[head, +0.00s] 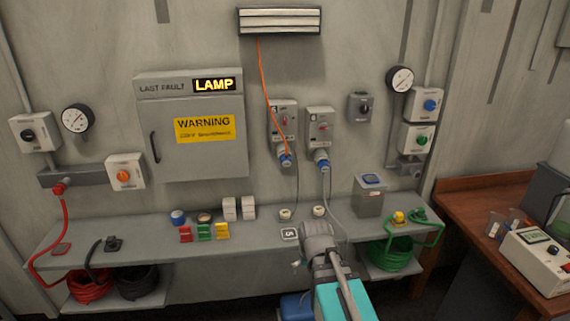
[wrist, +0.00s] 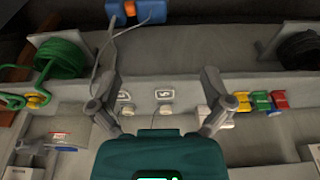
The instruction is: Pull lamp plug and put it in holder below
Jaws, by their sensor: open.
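The lamp (head: 279,20) hangs high on the wall. Its orange cable (head: 264,90) runs down to the left socket box (head: 283,118), where a blue plug (head: 285,160) sits in the underside. A second blue plug (head: 322,165) sits in the right socket box (head: 319,125). Below them on the shelf are two small round white holders, left (head: 285,214) and right (head: 319,211); the left one also shows in the wrist view (wrist: 166,110). My gripper (wrist: 160,88) is open and empty over the shelf's front; in the head view its fingers cannot be made out clearly.
The grey shelf (head: 245,239) carries coloured blocks (head: 204,232) left of the holders and a grey box (head: 370,195) to their right. Grey cables hang from both plugs. A green hose coil (head: 390,252) lies at the right, and a wooden bench (head: 470,205) stands beyond.

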